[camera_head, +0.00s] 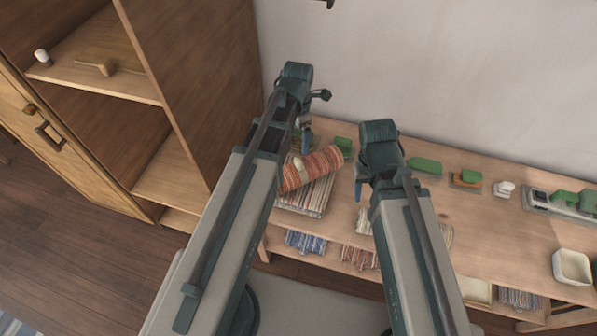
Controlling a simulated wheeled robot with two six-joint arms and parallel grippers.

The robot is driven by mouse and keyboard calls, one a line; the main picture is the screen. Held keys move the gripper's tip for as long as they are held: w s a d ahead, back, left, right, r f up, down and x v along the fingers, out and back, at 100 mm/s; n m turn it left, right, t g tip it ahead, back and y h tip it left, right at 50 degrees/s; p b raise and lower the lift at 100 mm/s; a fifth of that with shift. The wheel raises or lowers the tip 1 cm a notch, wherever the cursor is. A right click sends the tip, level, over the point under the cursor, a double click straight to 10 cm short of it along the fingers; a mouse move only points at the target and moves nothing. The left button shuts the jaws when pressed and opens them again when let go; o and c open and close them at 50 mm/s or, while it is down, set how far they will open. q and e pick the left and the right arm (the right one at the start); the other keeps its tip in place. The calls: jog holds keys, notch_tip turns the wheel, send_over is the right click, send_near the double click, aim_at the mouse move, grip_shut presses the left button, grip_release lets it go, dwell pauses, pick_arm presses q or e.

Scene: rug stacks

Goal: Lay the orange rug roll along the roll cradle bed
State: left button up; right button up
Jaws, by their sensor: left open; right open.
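The orange rug roll (322,163) is striped and lies tilted on top of a stack of striped rugs (308,197) on the bench. Its lower left end reaches my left arm, which may hide part of it. A small pale piece sits against the roll; I cannot tell what it is. My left gripper (305,142) points down just behind the roll, open. My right gripper (359,189) is open, right of the roll and stack, partly hidden by its own arm. Green blocks (424,165) stand along the back of the bench; I cannot tell which belong to the roll cradle bed.
The wooden bench (490,228) has bare room at right. A grey device with green parts (562,203), a white cup (503,188) and a cream bowl (572,267) stand there. Folded rugs (306,242) lie on the shelf below. A tall wooden cabinet (186,75) stands at left.

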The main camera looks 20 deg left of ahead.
aim_at(299, 161)
pick_arm(q)
notch_tip(299, 161, down, 8)
jog(key=b, duration=0.7)
notch_tip(299, 161, down, 5)
jog(key=b, duration=0.5)
jog(key=shift+d+f+b, duration=0.15)
jog(key=shift+b, duration=0.15)
grip_shut()
